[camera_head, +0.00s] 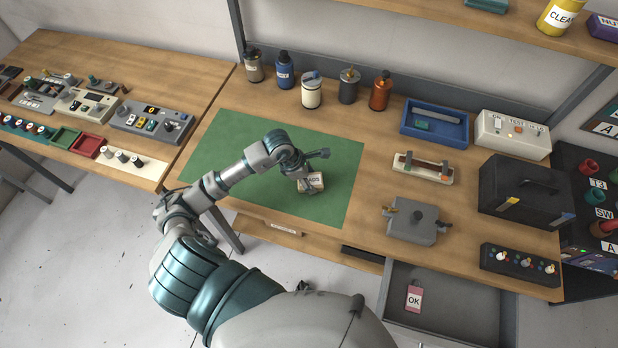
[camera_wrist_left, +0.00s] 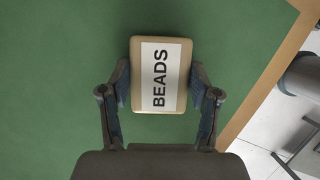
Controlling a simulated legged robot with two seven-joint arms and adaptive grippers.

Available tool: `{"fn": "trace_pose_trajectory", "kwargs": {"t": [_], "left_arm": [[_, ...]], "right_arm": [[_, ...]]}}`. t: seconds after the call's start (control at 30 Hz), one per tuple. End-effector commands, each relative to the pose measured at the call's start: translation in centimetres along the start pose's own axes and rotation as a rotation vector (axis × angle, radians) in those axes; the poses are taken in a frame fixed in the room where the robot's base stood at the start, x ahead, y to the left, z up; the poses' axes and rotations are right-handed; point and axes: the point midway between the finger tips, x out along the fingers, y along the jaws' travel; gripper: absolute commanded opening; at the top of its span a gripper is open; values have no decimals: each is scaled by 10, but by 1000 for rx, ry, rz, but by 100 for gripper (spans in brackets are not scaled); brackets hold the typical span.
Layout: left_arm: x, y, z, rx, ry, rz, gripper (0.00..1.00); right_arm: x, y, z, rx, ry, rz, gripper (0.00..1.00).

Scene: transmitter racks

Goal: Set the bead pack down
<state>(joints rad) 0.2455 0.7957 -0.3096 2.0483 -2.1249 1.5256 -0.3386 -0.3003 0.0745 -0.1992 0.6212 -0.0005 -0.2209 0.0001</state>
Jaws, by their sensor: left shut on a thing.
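The bead pack (camera_head: 314,181) is a small tan box with a white label. The label reads BEADS in the left wrist view (camera_wrist_left: 160,78). My left gripper (camera_head: 307,186) is shut on the pack, with one finger on each side of it in the left wrist view (camera_wrist_left: 160,88). The pack is over the right part of the green mat (camera_head: 235,150). I cannot tell whether it touches the mat. My right gripper is not in view.
Several bottles and cans (camera_head: 312,92) stand along the bench's back. A blue tray (camera_head: 434,124), a grey box (camera_head: 412,222) and a black case (camera_head: 525,190) are on the right. An open drawer (camera_head: 450,308) holds a pink OK tag (camera_head: 414,297). The mat's left part is clear.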

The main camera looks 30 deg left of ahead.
Motion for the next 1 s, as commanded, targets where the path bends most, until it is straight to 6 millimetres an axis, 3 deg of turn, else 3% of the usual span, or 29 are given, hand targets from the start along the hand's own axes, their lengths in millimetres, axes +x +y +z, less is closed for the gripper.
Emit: {"fn": "trace_pose_trajectory", "kwargs": {"t": [0.03,0.1,0.53,1.0], "left_arm": [[1,-1,0,1,2,-3,69],[1,-1,0,1,2,-2,87],[-8,2,-3,1,-2,-1,87],[-101,0,-1,3,1,2,87]], "right_arm": [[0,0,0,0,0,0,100],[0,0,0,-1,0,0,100],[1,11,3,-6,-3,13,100],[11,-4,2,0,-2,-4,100]]}}
